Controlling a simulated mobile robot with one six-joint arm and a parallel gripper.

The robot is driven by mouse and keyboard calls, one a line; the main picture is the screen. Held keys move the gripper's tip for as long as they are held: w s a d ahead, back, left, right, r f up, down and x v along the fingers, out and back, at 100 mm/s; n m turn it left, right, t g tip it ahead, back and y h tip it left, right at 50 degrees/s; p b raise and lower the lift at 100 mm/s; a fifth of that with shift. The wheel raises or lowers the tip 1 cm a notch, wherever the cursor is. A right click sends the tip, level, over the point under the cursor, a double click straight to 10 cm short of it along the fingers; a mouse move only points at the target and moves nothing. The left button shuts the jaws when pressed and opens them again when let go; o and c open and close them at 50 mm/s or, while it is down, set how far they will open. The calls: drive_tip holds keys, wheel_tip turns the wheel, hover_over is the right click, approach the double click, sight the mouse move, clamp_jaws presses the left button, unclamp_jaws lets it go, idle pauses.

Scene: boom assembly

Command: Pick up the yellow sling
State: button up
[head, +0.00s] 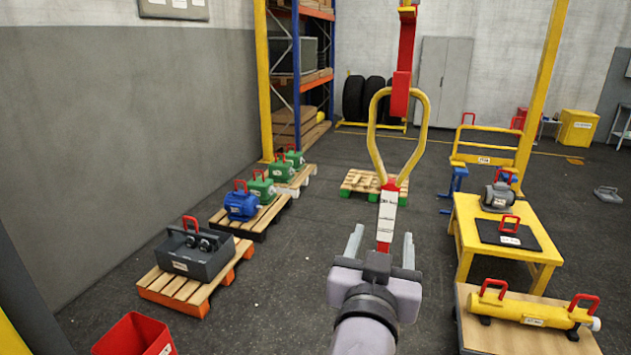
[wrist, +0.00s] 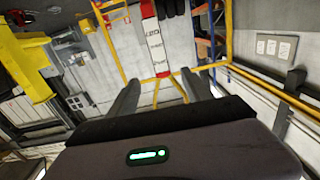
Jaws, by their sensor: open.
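The yellow sling (head: 426,125) hangs as a loop from a red hoist part (head: 401,95) in the head view. Below the loop is a red and white labelled strap (head: 388,212), which hangs down in front of my gripper. My gripper (head: 383,236) is open and points away from the camera, with the strap's lower end showing between its two fingers. In the wrist view, the labelled strap (wrist: 156,42) appears beyond and between the open fingers (wrist: 161,80). I cannot tell whether the strap's end lies in the jaws or beyond them. No contact is visible.
Pallets with a grey toolbox (head: 195,255), a blue motor (head: 241,206) and green motors stand left. A yellow table (head: 468,240) and a table with a yellow cylinder (head: 520,311) stand right. A low pallet (head: 362,182) lies behind. Floor between is mostly clear.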

sight(393, 201)
drive_tip(key=x, duration=0.8)
drive_tip(key=p+x, duration=0.1)
drive_tip(key=x, duration=0.3)
drive_tip(key=shift+s+d+r, duration=0.15)
drive_tip(key=shift+d+r, duration=0.15)
drive_tip(key=x, duration=0.2)
drive_tip(key=p+x, duration=0.2)
drive_tip(key=x, duration=0.1)
drive_tip(key=shift+w+a+f, duration=0.1)
drive_tip(key=shift+w+a, duration=0.2)
drive_tip(key=shift+w, duration=0.1)
drive_tip(key=shift+s, duration=0.3)
drive_tip(key=shift+c, duration=0.7)
drive_tip(key=shift+w, duration=0.1)
clamp_jaws()
